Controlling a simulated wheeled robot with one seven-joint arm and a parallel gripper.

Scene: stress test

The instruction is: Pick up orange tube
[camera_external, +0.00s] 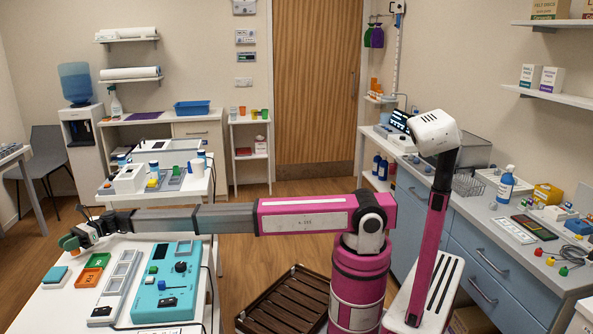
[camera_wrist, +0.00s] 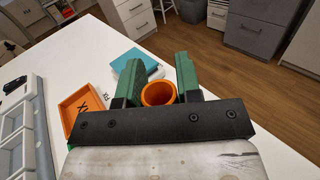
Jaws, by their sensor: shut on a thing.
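The orange tube (camera_wrist: 158,94) is a round, hollow, open-topped piece in the wrist view. It sits between the two green fingers of my gripper (camera_wrist: 160,80), which is shut on it. In the external view my gripper (camera_external: 72,241) is at the far left, over the left end of the white table.
An orange tray (camera_wrist: 82,106) and a teal block (camera_wrist: 134,62) lie close by on the white table (camera_wrist: 175,47). A grey compartment rack (camera_wrist: 25,135) is at the left. A teal device (camera_external: 166,283) stands farther right on the table.

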